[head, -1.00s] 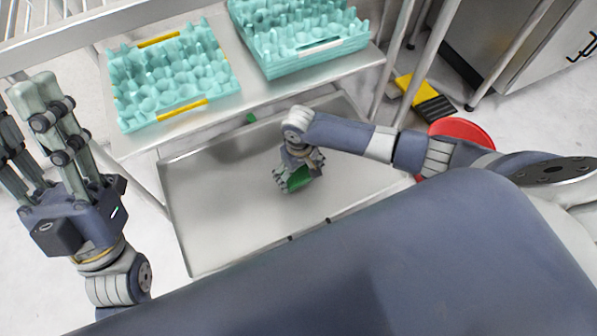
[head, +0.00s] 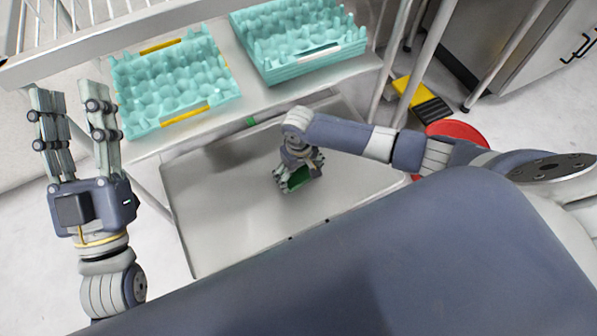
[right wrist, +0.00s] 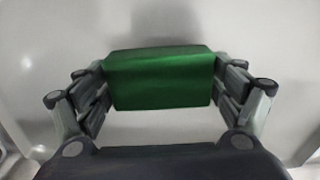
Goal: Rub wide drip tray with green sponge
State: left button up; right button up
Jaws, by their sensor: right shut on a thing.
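The wide drip tray (head: 215,235) is a broad, shallow metal tray low in front of me, below the shelf. My right gripper (head: 298,184) is over the middle of the tray, pointing down. It is shut on the green sponge (head: 296,179). In the right wrist view the sponge (right wrist: 160,80) is a green block held between both fingers, with the grey tray surface (right wrist: 190,27) behind it. Whether the sponge touches the tray is hard to tell. My left gripper (head: 75,125) is open and empty, raised left of the tray with fingers pointing up.
Turquoise egg trays (head: 172,85) and a second turquoise stack (head: 300,40) sit on the metal shelf (head: 255,92) behind the drip tray. A small green thing (head: 251,121) shows at the tray's back edge. A red bucket (head: 455,132) and a yellow-black item (head: 425,100) are on the floor at right.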

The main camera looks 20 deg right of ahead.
jog(key=shift+r+p, duration=0.6)
jog(key=shift+p, duration=0.05)
jog(key=shift+r+p, duration=0.3)
jog(key=shift+p, duration=0.05)
pick_arm(q)
jog(key=w+a+f+g+y, duration=0.1)
jog(key=w+f+g+y, duration=0.1)
jog(key=f+g, duration=0.4)
jog(key=shift+w+a+f+g, duration=0.15)
jog(key=shift+w+f+g, duration=0.3)
jog(key=shift+f, duration=2.15)
pick_arm(e)
jog(key=shift+r, duration=0.15)
pick_arm(q)
jog(key=shift+w, duration=0.1)
